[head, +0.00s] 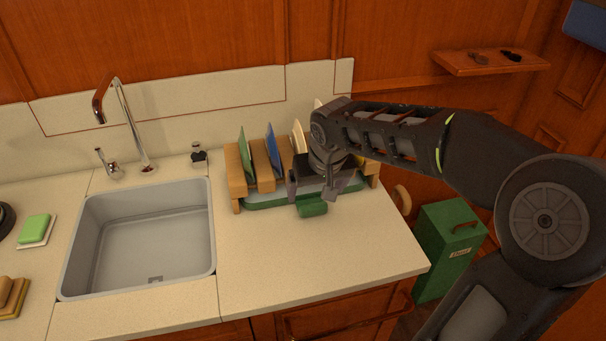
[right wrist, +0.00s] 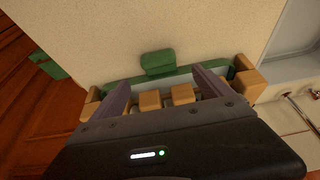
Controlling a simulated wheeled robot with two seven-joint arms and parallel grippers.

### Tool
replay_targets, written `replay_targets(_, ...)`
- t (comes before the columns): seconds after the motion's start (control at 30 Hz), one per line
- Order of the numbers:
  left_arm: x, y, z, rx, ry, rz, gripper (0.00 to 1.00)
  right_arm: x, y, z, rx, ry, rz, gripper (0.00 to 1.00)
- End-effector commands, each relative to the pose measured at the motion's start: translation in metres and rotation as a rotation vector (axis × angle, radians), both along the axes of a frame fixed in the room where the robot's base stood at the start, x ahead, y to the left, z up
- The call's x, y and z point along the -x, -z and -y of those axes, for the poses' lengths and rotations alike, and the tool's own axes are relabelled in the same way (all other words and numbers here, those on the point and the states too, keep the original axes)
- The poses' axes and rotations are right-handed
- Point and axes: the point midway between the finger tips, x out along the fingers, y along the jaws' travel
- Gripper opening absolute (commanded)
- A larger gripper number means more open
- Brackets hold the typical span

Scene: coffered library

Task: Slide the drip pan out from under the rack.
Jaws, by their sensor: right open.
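The wooden dish rack (head: 236,175) stands on the counter right of the sink, with upright plates in it. The green drip pan (head: 262,203) lies under the rack, its front rim showing. Its green grip (head: 312,210) sticks out at the front. My right gripper (head: 316,197) is above the pan's front edge, fingers apart. In the right wrist view, the grip (right wrist: 158,62) lies just beyond the open fingertips (right wrist: 158,80), roughly centred between them, with nothing held. My arm and gripper hide the right part of the rack. My left gripper is out of view.
The counter (head: 300,260) in front of the pan is clear to its front edge. A sink (head: 145,240) with a faucet (head: 128,125) is at the left. A green bin (head: 447,240) stands beyond the counter's right end. A small shelf (head: 490,63) hangs on the wall.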

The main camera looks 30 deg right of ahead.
Motion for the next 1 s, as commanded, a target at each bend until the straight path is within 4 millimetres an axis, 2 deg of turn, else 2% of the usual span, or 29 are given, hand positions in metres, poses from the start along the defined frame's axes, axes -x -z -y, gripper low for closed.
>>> replay_targets(0.3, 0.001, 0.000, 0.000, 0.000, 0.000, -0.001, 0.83, 0.000, 0.001, 0.000, 0.000, 0.000, 0.000, 0.89)
replay_targets(0.47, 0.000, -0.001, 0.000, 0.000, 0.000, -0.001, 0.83, -0.003, 0.009, 0.001, -0.001, 0.000, -0.002, 0.89)
replay_targets(0.8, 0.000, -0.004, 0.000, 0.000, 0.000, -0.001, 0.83, -0.019, 0.053, 0.007, -0.002, 0.000, -0.005, 0.89)
replay_targets(1.0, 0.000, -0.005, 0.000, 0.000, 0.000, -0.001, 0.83, -0.027, 0.070, 0.009, -0.001, 0.000, -0.001, 0.89)
